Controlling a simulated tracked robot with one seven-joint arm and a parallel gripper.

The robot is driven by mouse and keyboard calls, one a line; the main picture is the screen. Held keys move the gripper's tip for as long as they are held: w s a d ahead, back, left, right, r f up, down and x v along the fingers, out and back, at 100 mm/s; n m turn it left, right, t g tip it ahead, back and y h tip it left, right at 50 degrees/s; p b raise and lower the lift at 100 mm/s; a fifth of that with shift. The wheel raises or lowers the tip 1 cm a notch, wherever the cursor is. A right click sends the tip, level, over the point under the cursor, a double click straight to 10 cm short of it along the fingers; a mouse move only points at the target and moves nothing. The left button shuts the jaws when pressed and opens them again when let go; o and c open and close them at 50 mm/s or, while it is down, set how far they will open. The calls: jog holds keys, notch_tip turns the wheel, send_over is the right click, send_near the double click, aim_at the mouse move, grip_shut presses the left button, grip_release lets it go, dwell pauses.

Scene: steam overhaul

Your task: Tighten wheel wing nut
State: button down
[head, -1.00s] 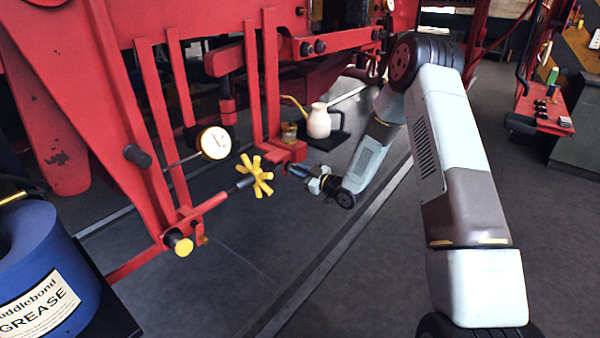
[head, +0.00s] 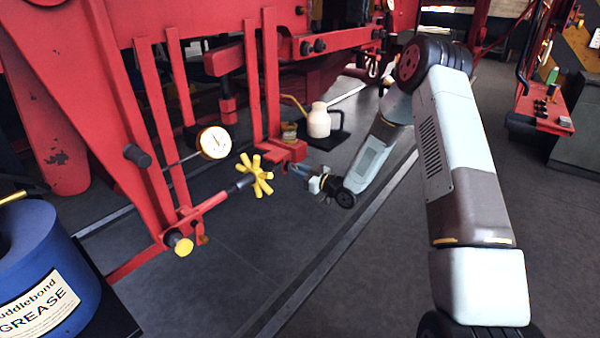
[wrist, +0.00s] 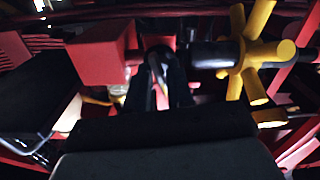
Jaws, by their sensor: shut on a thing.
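My gripper (head: 292,168) reaches in from the right to the red block (head: 288,150) at the foot of the red uprights. In the wrist view the dark fingers (wrist: 160,78) close together in front of a dark round end on the red block (wrist: 98,52). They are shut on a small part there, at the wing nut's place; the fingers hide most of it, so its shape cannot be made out. A yellow spoked handwheel (head: 254,175) on a dark shaft is just left of my gripper, apart from it. It is at the right in the wrist view (wrist: 254,55).
A white-faced gauge (head: 214,142) sits left of the handwheel. A cream oil can (head: 318,122) stands on a dark tray behind my gripper. A blue grease drum (head: 35,260) is at the lower left. A red bench (head: 545,118) is at the right. The floor in front is clear.

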jog(key=shift+a, duration=0.2)
dwell(0.4)
jog(key=c, duration=1.2)
grip_release()
jog(key=shift+c, duration=0.2)
jog(key=shift+d, duration=0.1)
jog(key=v, duration=1.3)
jog(key=shift+s+d, duration=0.25)
jog(key=shift+c, duration=0.3)
